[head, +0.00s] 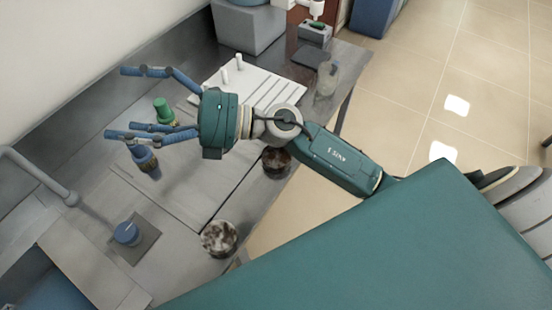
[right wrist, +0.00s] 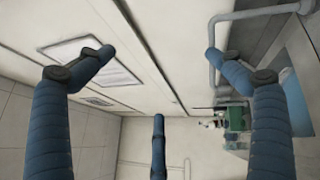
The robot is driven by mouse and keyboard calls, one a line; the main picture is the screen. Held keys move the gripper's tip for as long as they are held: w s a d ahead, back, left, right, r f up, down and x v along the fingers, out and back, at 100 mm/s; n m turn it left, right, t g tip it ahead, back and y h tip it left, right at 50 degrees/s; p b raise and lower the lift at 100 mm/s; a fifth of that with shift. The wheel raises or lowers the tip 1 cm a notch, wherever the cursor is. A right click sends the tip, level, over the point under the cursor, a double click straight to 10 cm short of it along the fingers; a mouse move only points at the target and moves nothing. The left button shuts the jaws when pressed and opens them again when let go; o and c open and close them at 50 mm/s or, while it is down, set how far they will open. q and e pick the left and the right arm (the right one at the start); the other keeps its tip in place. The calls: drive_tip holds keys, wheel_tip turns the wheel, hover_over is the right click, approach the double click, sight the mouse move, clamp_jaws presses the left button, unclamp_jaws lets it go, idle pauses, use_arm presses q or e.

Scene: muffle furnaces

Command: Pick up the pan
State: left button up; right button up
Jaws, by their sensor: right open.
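No thing is plainly recognizable as a pan. Two round dark-walled vessels stand near the bench's front edge: one with mottled whitish contents (head: 219,239), and a dark reddish-brown one (head: 277,164) partly below my right forearm. My right gripper (head: 124,103) reaches over the bench to the left, beyond both vessels, its blue fingers spread and empty. My left gripper is out of view.
A white rack (head: 265,92), a clear bottle (head: 327,79) and a grey box (head: 248,28) are farther back. A sink tap (head: 42,178) is at left.

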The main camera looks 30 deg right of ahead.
wheel_tip(320, 180, down, 5)
drive_tip(key=s+a+n+g+h, duration=0.1)
drive_tip(key=s+a+n+g, duration=0.1)
drive_tip(key=n+g, duration=0.2)
drive_tip(key=n+g+h+p, duration=0.2)
drive_tip(key=n+g+h, duration=0.25)
drive_tip(key=h, duration=1.35)
hover_over(276, 160)
drive_tip(key=shift+m, duration=0.35)
drive_tip(key=f, duration=2.2)
drive_tip(key=shift+d, duration=0.3)
drive_tip(key=shift+a+f+p, duration=0.1)
drive_tip(key=shift+f+p, duration=0.4)
drive_tip(key=shift+f, duration=0.1)
wheel_tip(276, 160, down, 4)
drive_tip(key=shift+s+a+r+p, duration=0.1)
drive_tip(key=shift+a+r+p, duration=0.05)
drive_tip(key=shift+p, duration=0.8)
drive_tip(key=shift+f, duration=0.45)
drive_tip(key=c, duration=1.3)
